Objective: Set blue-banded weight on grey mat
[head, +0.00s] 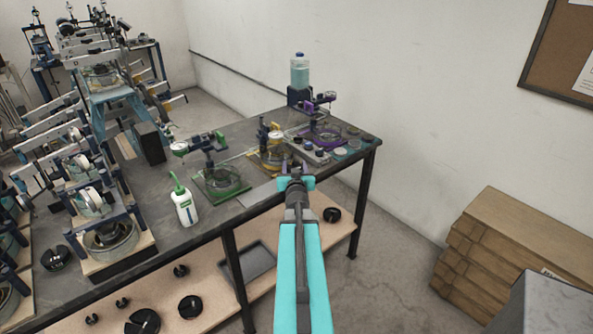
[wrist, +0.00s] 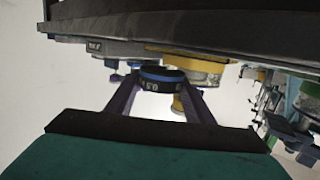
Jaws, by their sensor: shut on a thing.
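My gripper (head: 297,172) is at the front edge of the bench, at the end of my turquoise arm. In the wrist view my gripper (wrist: 158,100) has its two dark purple fingers shut on the blue-banded weight (wrist: 160,86), a short black disc with a blue ring and white marks. In the head view the weight is too small and dark to make out at the fingers. The grey mat (head: 261,194) appears as a flat grey patch on the bench near its front edge, just left of my gripper. The mat cannot be made out in the wrist view.
A green-based device (head: 221,181), a yellow device (head: 270,150) and a purple device (head: 323,135) stand around the mat and behind my gripper. A white bottle (head: 184,206) stands left. Small discs (head: 354,143) lie at the right end. Wooden boxes (head: 500,258) are at right.

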